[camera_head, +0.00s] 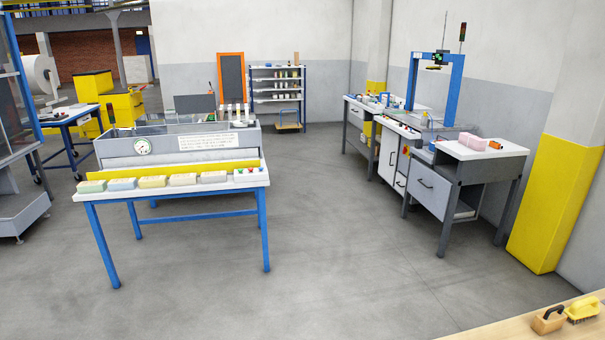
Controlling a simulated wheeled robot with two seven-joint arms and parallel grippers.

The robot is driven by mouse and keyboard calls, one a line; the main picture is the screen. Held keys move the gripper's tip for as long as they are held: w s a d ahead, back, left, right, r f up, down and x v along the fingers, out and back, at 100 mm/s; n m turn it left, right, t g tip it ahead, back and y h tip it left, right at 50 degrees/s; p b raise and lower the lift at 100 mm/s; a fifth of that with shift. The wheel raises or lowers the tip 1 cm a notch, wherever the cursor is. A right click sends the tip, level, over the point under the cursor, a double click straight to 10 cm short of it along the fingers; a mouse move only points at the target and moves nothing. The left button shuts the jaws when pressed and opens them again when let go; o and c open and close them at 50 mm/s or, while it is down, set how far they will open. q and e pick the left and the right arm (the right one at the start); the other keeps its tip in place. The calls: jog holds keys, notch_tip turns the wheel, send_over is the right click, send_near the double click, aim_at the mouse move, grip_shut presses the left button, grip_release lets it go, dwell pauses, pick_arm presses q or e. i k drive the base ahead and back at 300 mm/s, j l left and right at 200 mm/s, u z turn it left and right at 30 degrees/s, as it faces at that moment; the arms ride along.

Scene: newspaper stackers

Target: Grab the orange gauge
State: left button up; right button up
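A small orange object (495,145), which may be the orange gauge, lies on the white top of the grey workbench (460,151) at the right. It is too small here to make out its details. A pink block (470,144) lies just left of it on the same top. A round white dial (142,147) is on the front of the grey machine at the left, and it is not orange. Neither of my grippers is in view.
A blue-legged table (180,194) with several pale blocks stands at the left. A wooden top (490,328) with two brushes is at the lower right. A yellow-painted pillar (545,205) stands right of the workbench. The grey floor (330,240) between the tables is clear.

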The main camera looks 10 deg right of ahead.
aim_at(493, 144)
jog(key=i, duration=0.95)
jog(key=i+j+z, duration=0.15)
jog(key=i, duration=0.8)
jog(key=i+l+z, duration=0.2)
jog(key=i+z, duration=0.3)
jog(key=i+j+z, duration=0.1)
jog(key=i+z, duration=0.35)
jog(key=i, duration=0.25)
jog(key=i+j+z, duration=0.25)
jog(key=i+z, duration=0.25)
jog(key=i+l+z, duration=0.1)
jog(key=i+l, duration=0.2)
jog(key=i+l+z, duration=0.15)
jog(key=i, duration=0.4)
jog(key=i+l+z, duration=0.1)
jog(key=i+l, duration=0.2)
jog(key=i, duration=0.15)
jog(key=i+l+u, duration=0.1)
jog(key=i+l, duration=0.45)
jog(key=i+l+u, duration=0.1)
jog(key=i+l, duration=0.45)
jog(key=l, duration=0.2)
jog(key=i+l, duration=0.55)
jog(key=l, duration=0.15)
jog(key=j+u, duration=0.05)
